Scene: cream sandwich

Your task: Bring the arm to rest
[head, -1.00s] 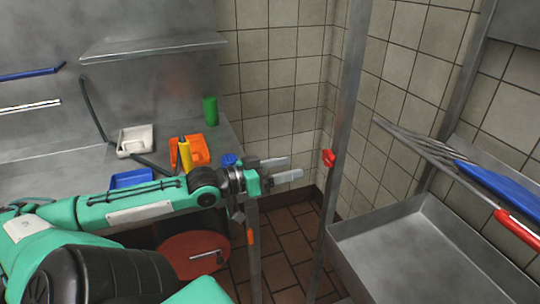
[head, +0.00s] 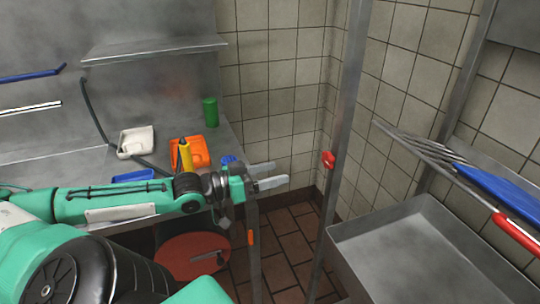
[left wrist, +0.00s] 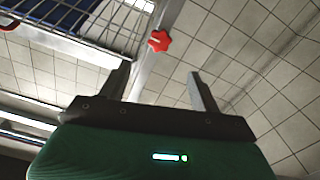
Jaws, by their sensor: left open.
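My left arm reaches in from the left in the head view. Its gripper (head: 272,177) is open and empty, with two pale fingers pointing right, in the air past the right end of the steel counter (head: 225,140). In the left wrist view the two fingers of the left gripper (left wrist: 160,88) stand apart with nothing between them. Beyond them are a tiled surface, a steel post and a red knob (left wrist: 159,41). My right gripper does not show.
On the counter are a white container (head: 135,141), an orange container (head: 199,152), a yellow object (head: 185,155), a blue tray (head: 133,176) and a green cylinder (head: 210,112). A steel post (head: 347,130) and steel basin (head: 400,235) stand to the right. A red round lid-like thing (head: 185,257) is below.

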